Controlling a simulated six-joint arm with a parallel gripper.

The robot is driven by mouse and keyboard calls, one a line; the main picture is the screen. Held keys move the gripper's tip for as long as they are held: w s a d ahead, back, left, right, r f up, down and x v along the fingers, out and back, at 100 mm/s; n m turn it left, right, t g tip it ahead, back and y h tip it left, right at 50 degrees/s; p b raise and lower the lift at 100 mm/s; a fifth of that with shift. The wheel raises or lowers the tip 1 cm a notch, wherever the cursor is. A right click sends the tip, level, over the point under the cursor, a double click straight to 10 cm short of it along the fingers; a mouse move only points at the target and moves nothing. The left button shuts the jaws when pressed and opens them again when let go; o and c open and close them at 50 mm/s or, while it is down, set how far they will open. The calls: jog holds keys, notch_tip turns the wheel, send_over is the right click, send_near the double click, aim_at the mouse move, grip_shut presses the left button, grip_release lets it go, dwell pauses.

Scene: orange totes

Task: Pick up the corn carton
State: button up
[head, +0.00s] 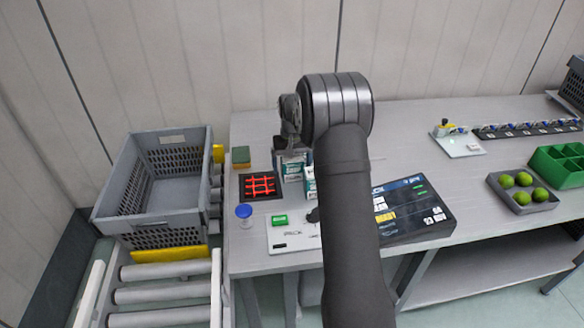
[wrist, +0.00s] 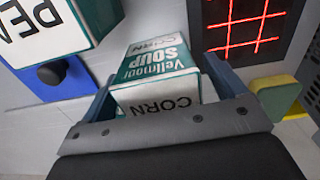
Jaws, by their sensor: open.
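The corn carton (wrist: 160,75) is a white and teal box labelled "CORN" and "Vellmor SOUP" in the wrist view. My gripper (wrist: 163,88) is open, with one finger on each side of the carton; whether the fingers touch it I cannot tell. In the head view my gripper (head: 291,148) is over the carton (head: 292,170) on the table, partly covering it. A second white and teal carton (wrist: 58,28), with letters like "PEN", stands beside it; in the head view it (head: 309,184) is partly behind my arm.
A black panel with a glowing red grid (head: 260,186) and a green-yellow sponge (head: 241,157) lie left of the cartons. A blue-capped jar (head: 244,214) stands nearer. A grey crate (head: 140,220) is at left. A display panel (head: 412,208) lies right of my arm.

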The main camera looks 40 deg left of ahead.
jog(key=shift+f, duration=0.55)
